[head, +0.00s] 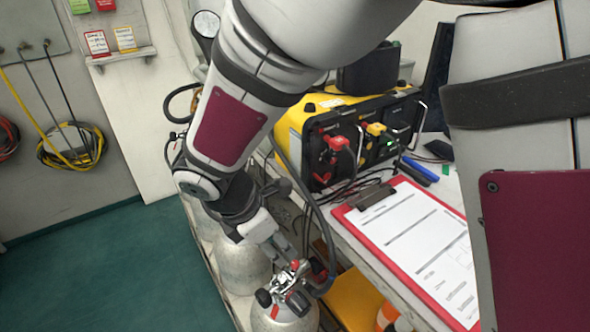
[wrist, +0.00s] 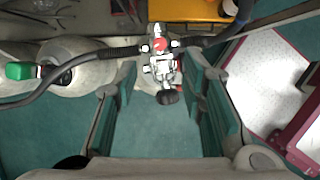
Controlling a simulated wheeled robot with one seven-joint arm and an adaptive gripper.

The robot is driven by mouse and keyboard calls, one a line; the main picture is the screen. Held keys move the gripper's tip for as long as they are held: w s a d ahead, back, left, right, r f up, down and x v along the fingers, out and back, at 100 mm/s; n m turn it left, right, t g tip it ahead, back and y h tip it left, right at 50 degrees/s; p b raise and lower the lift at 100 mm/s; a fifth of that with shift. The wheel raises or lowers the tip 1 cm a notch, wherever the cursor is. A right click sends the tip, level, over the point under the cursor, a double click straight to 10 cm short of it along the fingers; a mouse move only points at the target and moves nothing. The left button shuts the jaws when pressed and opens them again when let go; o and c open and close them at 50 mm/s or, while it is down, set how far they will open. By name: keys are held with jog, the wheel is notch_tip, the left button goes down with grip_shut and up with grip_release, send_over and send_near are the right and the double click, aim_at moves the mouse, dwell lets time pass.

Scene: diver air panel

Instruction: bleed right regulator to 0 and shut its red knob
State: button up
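A metal valve fitting with a small red knob (head: 294,265) tops a pale cylinder (head: 284,320) in the head view. In the wrist view the red knob (wrist: 160,45) sits above the silver fitting, with a black knob (wrist: 168,97) below it. My gripper (wrist: 160,78) is open, its fingers on either side of the fitting with gaps visible. In the head view my arm comes down to this cylinder; the fingertips are partly hidden. A yellow-cased air panel (head: 292,120) carries a larger red knob (head: 337,143). I cannot read any pressure.
A second pale cylinder (head: 241,265) stands behind the first. A green knob (wrist: 20,71) and a black hose (wrist: 75,62) lie left in the wrist view. A red clipboard (head: 345,222) lies on the bench at right. Open green floor (head: 100,270) is at left.

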aim_at(295, 264)
jog(key=b+x, duration=0.1)
jog(key=x, duration=0.8)
jog(key=shift+r+b, duration=0.1)
jog(key=shift+b, duration=0.2)
jog(key=shift+c, duration=0.2)
grip_shut()
